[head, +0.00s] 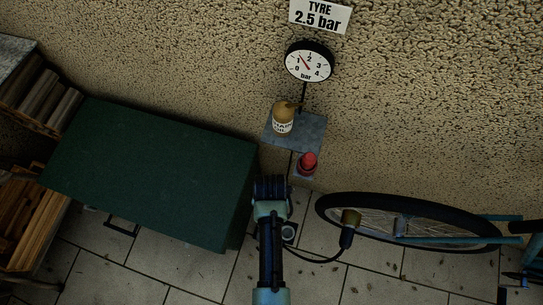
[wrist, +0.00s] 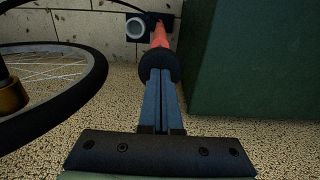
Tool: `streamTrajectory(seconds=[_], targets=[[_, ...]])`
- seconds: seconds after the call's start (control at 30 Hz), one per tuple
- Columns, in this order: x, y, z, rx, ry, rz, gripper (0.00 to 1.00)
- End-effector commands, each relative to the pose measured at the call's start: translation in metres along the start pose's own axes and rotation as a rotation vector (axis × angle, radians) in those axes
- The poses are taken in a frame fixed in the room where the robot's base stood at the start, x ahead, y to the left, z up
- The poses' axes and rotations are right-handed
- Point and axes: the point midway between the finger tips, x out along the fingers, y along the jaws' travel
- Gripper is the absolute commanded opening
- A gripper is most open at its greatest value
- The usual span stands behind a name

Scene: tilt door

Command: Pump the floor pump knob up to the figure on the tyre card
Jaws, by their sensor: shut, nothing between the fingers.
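The white tyre card (head: 319,14) on the wall reads "TYRE 2.5 bar". Below it, the round bar gauge (head: 309,62) has its red needle between 1 and 2, near 1.5. In the wrist view, the floor pump has a round black knob (wrist: 159,67) on a red upright body (wrist: 158,36), standing on a dark foot. My gripper (wrist: 161,88) is shut with nothing between its fingers. Its fingertips are at the black knob; I cannot tell whether they touch. In the head view my gripper (head: 271,187) hides most of the pump.
A green chest (head: 150,165) stands close left. A bicycle wheel (head: 330,205) is to the right, with a brass-coloured piece (head: 350,217) on a hose before it. A wall shelf (head: 311,128) holds a chain oil bottle (head: 283,118). A red knob-like piece (head: 308,162) sits below it.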

Motion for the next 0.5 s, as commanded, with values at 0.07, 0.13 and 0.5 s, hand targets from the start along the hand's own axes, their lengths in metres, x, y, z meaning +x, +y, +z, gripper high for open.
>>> streamTrajectory(seconds=[0.07, 0.13, 0.5], targets=[[0.0, 0.0, -0.001, 0.0, 0.002, -0.001, 0.0], [-0.001, 0.0, -0.001, 0.0, 0.002, -0.001, 0.0], [-0.018, 0.0, 0.0, 0.0, 0.001, 0.0, 0.0]])
